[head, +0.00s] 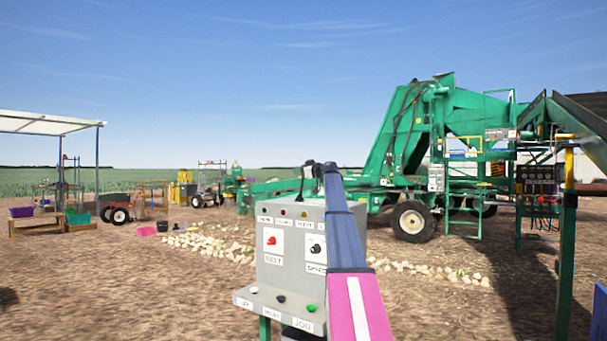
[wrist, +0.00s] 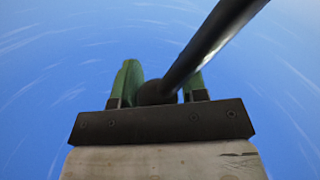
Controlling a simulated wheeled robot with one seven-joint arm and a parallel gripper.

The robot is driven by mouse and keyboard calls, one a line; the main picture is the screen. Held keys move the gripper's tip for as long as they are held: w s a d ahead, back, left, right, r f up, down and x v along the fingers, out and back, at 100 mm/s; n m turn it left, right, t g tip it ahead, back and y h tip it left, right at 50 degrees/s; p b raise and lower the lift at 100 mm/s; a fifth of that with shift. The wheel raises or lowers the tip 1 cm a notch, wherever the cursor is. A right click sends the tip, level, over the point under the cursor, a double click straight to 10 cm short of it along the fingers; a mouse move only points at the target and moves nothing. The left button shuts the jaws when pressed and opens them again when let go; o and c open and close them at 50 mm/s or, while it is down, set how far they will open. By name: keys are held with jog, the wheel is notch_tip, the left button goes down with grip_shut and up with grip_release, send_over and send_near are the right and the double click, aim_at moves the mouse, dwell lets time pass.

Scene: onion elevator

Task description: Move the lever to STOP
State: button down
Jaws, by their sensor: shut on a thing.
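In the wrist view, my gripper (wrist: 160,84) has green fingers, one on each side of a dark round knob (wrist: 154,94). A straight black rod (wrist: 214,42) runs from the knob to the upper right; together they look like the lever. The fingers are shut on the knob, and the rod passes in front of the right finger. In the head view, my gripper (head: 316,168) is a small dark shape above the grey control box (head: 290,250).
The control box has a red knob (head: 271,240), a black knob (head: 315,249) and a green button (head: 311,308). My arm covers its right side. The green elevator machine (head: 470,110) stands behind to the right. Pale onions (head: 210,245) lie on the soil.

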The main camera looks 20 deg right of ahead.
jog(key=a, duration=0.1)
jog(key=s+a+n, duration=0.1)
jog(key=s, duration=0.1)
jog(key=shift+s+a+r+n, duration=0.2)
jog(key=shift+a+r+n, duration=0.05)
jog(key=shift+a+n, duration=0.15)
jog(key=c, duration=0.7)
grip_release()
jog(key=shift+c, duration=0.2)
jog(key=shift+s, duration=0.1)
jog(key=v, duration=1)
jog(key=shift+s, duration=0.25)
jog(key=shift+s+d+f, duration=0.1)
jog(key=shift+d+f, duration=0.05)
jog(key=shift+d, duration=0.05)
